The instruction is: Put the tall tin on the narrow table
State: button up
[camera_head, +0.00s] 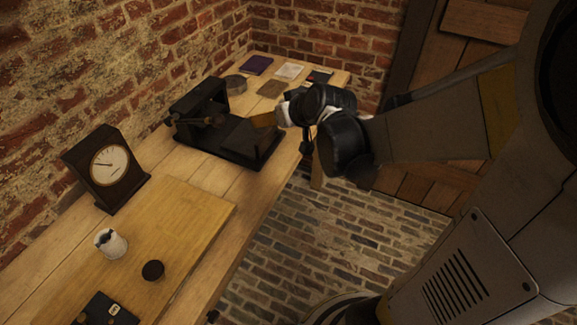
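A long wooden table (205,172) runs along the brick wall; I cannot tell whether it is the narrow table. No object shows clearly as the tall tin. My gripper (283,114) is over the table's right edge, at the right end of a dark apparatus. A tan-brown piece (262,119) shows just left of my gripper. I cannot tell whether it is held or part of the apparatus. My arm's black wrist hides much of the gripper, and its fingers are too small and dark to read.
The dark apparatus (240,143) stands mid-table. A low round tin (236,84) and flat booklets (257,65) lie behind it. A clock (108,167), a board (175,212), a white cup (111,244) and a dark disc (153,270) are nearer. Brick floor (335,235) is open at right.

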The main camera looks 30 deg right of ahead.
jog(key=s+a+r+g, duration=0.1)
jog(key=s+a, duration=0.2)
jog(key=s, duration=0.7)
jog(key=s+a+r+g+h, duration=0.1)
jog(key=s+a+g, duration=0.1)
jog(key=s, duration=0.8)
jog(key=shift+a, duration=0.55)
